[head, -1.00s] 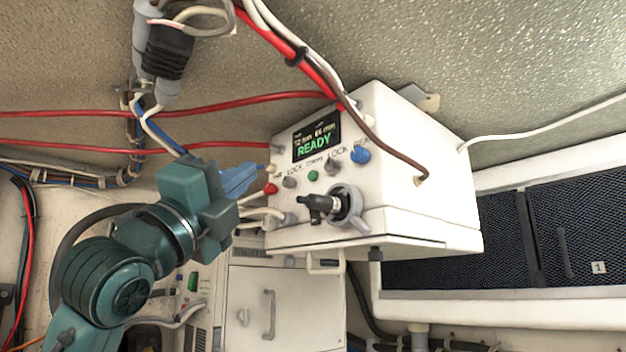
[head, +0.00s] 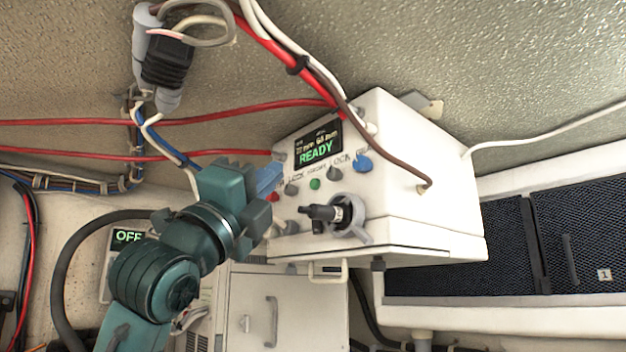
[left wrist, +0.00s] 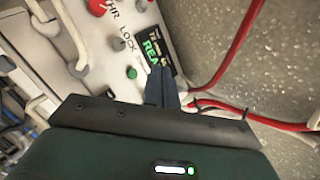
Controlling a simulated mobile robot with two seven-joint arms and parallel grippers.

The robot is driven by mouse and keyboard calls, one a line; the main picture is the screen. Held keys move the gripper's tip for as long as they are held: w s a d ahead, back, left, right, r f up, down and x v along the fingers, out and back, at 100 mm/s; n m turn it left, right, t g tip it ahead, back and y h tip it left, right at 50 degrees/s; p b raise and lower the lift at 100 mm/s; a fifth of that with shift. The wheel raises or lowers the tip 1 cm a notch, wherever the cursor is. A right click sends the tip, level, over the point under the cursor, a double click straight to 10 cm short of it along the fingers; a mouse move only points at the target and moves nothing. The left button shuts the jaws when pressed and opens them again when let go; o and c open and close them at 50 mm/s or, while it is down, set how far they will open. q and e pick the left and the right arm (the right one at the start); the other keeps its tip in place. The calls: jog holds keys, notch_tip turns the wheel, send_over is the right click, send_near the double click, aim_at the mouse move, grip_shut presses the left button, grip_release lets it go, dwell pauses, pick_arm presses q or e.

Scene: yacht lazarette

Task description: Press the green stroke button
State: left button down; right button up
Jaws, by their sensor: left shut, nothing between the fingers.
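The green button (head: 315,184) is a small round button on the front of a white control box (head: 425,160). It also shows in the left wrist view (left wrist: 131,73), just left of my fingertips. The box's screen (head: 318,142) reads READY. My left gripper (head: 270,176) is shut and empty, its blue fingertips in front of the panel's left side, left of the green button and apart from it in the head view. The fingers (left wrist: 160,85) also show in the left wrist view. My right gripper is not in view.
A red button (head: 272,197), grey knobs and a blue knob (head: 362,162) flank the green button. A black connector in a grey ring (head: 345,213) sits just below. Red cables (head: 180,117) and a brown cable (head: 390,165) run around the box.

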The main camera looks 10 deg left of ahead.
pick_arm(q)
jog(key=shift+w+d, duration=1.3)
jog(key=shift+w, duration=0.3)
jog(key=shift+w+d, duration=0.1)
jog(key=shift+w, duration=0.05)
dwell(0.8)
jog(key=shift+w+d, duration=0.15)
jog(key=shift+w, duration=0.05)
jog(key=shift+w+d, duration=0.2)
jog(key=shift+w, duration=0.05)
dwell(1.0)
jog(key=shift+s+a, duration=0.45)
jog(key=shift+s, duration=0.15)
jog(key=shift+s+a+b, duration=0.3)
jog(key=shift+s+a, duration=0.5)
jog(key=shift+s, duration=0.2)
jog(key=shift+s+a+b, duration=0.3)
jog(key=shift+s+a, duration=0.45)
jog(key=shift+s, duration=0.25)
jog(key=shift+w+f, duration=0.1)
